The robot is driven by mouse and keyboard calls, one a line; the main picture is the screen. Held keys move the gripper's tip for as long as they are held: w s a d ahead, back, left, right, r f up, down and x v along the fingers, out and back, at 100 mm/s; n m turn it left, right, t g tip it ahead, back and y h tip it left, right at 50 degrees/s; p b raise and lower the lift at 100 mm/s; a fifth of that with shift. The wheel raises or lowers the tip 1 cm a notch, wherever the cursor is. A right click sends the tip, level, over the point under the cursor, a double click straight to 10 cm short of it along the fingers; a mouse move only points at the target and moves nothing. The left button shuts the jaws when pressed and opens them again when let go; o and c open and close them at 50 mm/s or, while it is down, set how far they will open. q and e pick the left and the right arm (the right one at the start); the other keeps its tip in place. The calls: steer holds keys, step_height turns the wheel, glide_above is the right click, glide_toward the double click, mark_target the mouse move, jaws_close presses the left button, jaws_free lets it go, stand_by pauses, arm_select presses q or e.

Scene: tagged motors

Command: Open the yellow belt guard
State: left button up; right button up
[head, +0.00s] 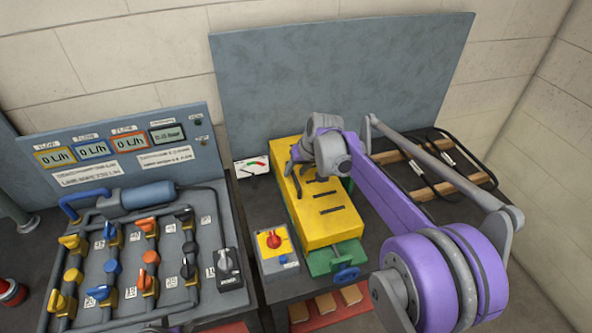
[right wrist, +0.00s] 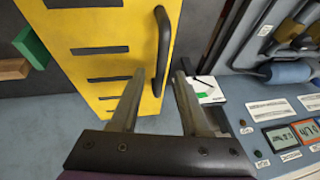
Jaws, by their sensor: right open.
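The yellow belt guard (head: 332,226) is a slotted box cover, seated down over a green machine base (head: 322,263) on the right bench. It also fills the upper left of the right wrist view (right wrist: 92,20). Its black bar handle (right wrist: 163,45) stands along the guard's edge in that view. My right gripper (right wrist: 160,76) is open, with the handle's lower end appearing between its fingers; I cannot tell whether they touch it. In the head view the right wrist hangs over the guard's far left part and hides some of it. My left gripper is not in view.
A control box with a red knob (head: 273,241) sits left of the guard, and a small gauge (head: 252,168) stands behind it. A valve panel (head: 120,260) fills the left. A wooden rack with belts (head: 425,165) lies at right. A grey board (head: 345,75) stands behind.

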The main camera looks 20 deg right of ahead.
jaws_close()
stand_by(1.4)
